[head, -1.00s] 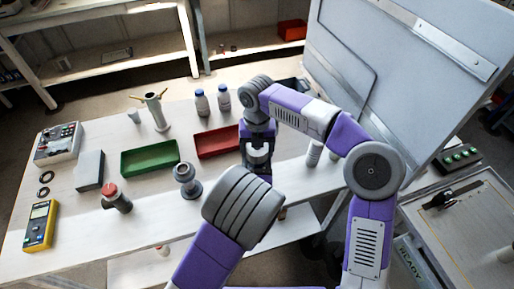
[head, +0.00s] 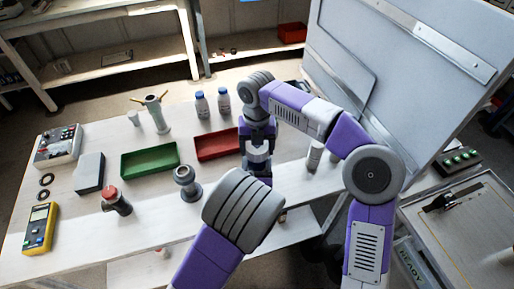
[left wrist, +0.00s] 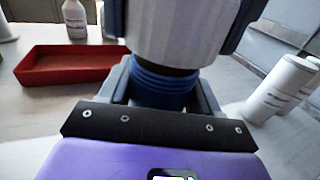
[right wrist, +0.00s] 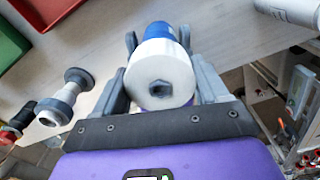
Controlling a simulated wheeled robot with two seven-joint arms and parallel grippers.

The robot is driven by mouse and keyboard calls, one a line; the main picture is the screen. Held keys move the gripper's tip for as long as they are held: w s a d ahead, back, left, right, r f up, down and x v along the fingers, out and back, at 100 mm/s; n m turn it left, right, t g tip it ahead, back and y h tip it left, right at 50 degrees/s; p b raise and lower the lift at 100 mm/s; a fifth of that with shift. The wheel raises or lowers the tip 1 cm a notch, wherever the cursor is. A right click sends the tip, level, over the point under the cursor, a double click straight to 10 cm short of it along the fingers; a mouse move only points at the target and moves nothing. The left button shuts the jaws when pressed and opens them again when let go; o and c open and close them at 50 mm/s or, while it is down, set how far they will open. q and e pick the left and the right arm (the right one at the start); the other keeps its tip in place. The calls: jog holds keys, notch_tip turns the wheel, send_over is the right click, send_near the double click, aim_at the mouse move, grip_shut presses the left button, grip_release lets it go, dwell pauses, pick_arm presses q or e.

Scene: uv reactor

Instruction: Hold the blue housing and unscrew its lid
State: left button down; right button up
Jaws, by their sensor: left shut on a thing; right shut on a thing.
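The blue housing (left wrist: 165,90) stands between the fingers of my left gripper (left wrist: 163,80), which is shut on it. Blue thread ridges show below the white ribbed lid (left wrist: 170,30), with a dark band between them. I cannot tell whether the threads still engage. In the right wrist view, my right gripper (right wrist: 165,62) is shut on the lid (right wrist: 165,75), which has a hexagonal recess, and the blue housing (right wrist: 158,30) shows beyond it. In the head view, my right gripper (head: 258,150) points down at the lid; my left gripper is hidden behind its wrist.
A red tray (head: 217,143) and a green tray (head: 150,160) lie to the left. Two blue-capped bottles (head: 212,103) stand behind. A grey flanged fitting (head: 187,183) is near the left arm. White bottles (left wrist: 285,85) stand at right. A large grey panel (head: 410,80) rises at right.

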jog(key=shift+r, duration=0.15)
jog(key=shift+r, duration=1.95)
pick_arm(q)
jog(key=shift+c, duration=0.7)
grip_release()
